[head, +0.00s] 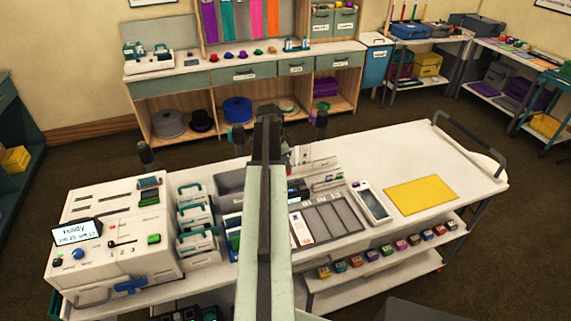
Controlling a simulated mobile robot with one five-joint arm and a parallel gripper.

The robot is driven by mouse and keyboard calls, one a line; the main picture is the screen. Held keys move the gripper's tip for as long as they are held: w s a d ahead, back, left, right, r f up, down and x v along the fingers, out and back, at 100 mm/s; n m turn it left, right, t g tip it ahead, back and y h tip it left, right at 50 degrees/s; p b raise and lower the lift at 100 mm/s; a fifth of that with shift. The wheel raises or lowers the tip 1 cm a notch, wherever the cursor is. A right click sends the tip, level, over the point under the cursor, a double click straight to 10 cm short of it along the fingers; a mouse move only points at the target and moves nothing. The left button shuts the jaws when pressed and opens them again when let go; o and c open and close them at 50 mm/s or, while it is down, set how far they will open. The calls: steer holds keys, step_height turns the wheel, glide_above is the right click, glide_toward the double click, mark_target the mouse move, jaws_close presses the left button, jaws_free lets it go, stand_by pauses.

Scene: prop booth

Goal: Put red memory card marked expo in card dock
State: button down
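My arm reaches forward over the middle of the white cart. My gripper (270,132) is at its far end above the cart's back edge, small and mostly hidden behind the arm link, so its fingers cannot be made out. I cannot pick out a red memory card marked expo. No part is clearly labelled as the card dock. A white machine (118,262) with slots in its top and a screen reading "ready" stands at the cart's left end. A grey tray with several lanes (328,222) lies right of my arm.
Green-and-white cases (197,216) stand beside the machine. A white handheld device (371,203) and a yellow mat (421,194) lie to the right. Small coloured blocks (387,249) line the shelf below. The cart top's right end is clear. A workbench (240,64) stands behind.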

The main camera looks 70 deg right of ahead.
steer(key=shift+f+b, duration=1.4)
steer(key=shift+f, duration=0.35)
steer(key=shift+f+b, duration=0.25)
steer(key=shift+b, duration=0.05)
steer(key=shift+f+b, duration=1.25)
steer(key=c, duration=1.5)
jaws_free()
steer(key=shift+c, duration=0.2)
steer(key=p+v, duration=0.7)
steer(key=v, duration=0.1)
steer(key=shift+p, duration=0.3)
